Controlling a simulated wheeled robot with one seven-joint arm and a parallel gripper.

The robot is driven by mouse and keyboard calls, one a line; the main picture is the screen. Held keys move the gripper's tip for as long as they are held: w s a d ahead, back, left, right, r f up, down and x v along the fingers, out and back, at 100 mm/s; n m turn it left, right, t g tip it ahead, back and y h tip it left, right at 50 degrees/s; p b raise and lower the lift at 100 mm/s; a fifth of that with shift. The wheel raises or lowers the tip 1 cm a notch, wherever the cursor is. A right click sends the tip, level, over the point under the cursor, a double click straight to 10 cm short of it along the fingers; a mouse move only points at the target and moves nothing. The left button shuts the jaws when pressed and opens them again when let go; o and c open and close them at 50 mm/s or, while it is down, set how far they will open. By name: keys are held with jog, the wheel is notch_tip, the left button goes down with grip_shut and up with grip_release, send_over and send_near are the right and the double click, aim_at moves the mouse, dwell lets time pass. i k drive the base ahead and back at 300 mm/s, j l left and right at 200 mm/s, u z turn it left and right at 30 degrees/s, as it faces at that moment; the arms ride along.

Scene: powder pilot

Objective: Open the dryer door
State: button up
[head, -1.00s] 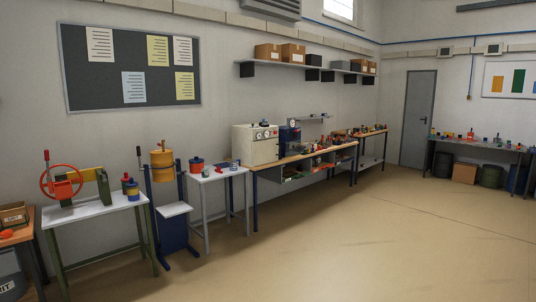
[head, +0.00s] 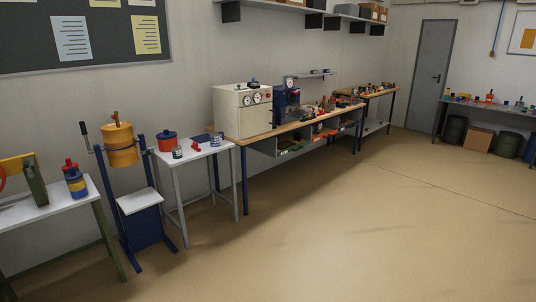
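The likely dryer is a cream box-shaped machine (head: 241,111) on the near end of the long wooden bench, against the wall. Round gauges and a red knob show on its upper front. Its front panel below the gauges looks closed. I cannot make out a handle at this distance. My gripper is not in view.
A small white table (head: 192,150) with a red pot (head: 167,141) stands left of the wooden bench (head: 285,137). A yellow drum on a blue stand (head: 121,150) is further left. The floor (head: 330,220) in front is open and clear.

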aim_at(253, 119)
jog(key=i, duration=2.75)
jog(key=i+l+u, duration=0.15)
jog(key=i+u, duration=0.3)
jog(key=i, duration=0.25)
jog(key=i+l+u, duration=0.5)
jog(key=i, duration=0.15)
jog(key=i+l+u, duration=0.95)
jog(key=l, duration=0.45)
